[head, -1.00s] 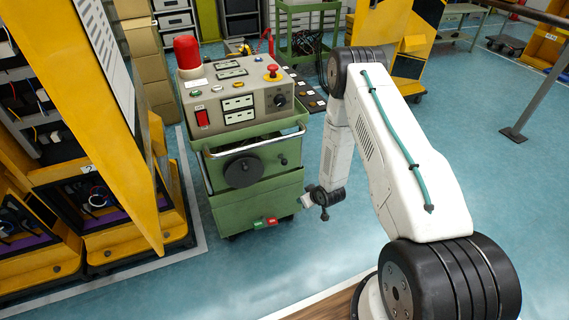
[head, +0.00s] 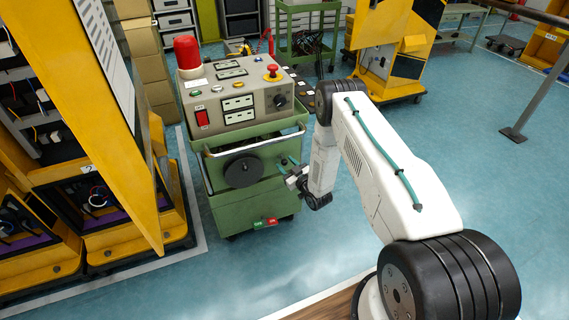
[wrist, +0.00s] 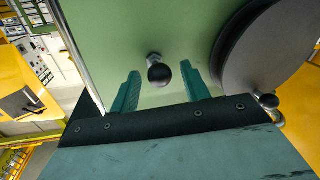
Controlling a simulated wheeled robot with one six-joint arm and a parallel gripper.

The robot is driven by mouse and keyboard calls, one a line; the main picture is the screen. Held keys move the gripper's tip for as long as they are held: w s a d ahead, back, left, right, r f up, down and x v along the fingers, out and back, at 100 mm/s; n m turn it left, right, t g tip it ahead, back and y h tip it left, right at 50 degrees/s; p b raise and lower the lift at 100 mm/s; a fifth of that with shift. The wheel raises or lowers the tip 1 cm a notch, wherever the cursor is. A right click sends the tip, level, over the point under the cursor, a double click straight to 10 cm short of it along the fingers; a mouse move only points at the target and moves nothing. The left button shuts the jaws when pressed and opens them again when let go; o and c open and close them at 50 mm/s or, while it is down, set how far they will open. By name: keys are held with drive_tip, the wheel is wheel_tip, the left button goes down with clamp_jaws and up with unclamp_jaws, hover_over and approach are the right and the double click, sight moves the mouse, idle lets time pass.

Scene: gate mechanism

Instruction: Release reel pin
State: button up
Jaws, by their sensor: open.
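The reel is a black disc (head: 243,172) on the front of the green cart (head: 225,207). It fills the upper right of the wrist view (wrist: 275,55). The pin, a black ball knob (wrist: 159,75) on a short metal stem, stands out from the green panel beside the reel. My gripper (head: 287,164) is in front of the cart, right of the reel. In the wrist view its two teal fingers (wrist: 161,82) are open, one on each side of the knob, with a gap on both sides.
The cart carries a grey control box (head: 235,105) with a red lamp (head: 187,52) and a metal push bar (head: 255,146). A small dark knob (wrist: 268,101) shows by the reel's edge. Yellow cabinets (head: 110,215) stand left.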

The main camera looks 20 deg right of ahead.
drive_tip(key=shift+w+a, duration=0.15)
drive_tip(key=shift+w, duration=0.75)
clamp_jaws()
drive_tip(key=shift+s+f, duration=0.1)
drive_tip(key=shift+s, duration=1.4)
unclamp_jaws()
drive_tip(key=s+d, duration=0.1)
drive_tip(key=s, duration=0.6)
drive_tip(key=shift+s+d, duration=0.3)
drive_tip(key=shift+s, duration=0.1)
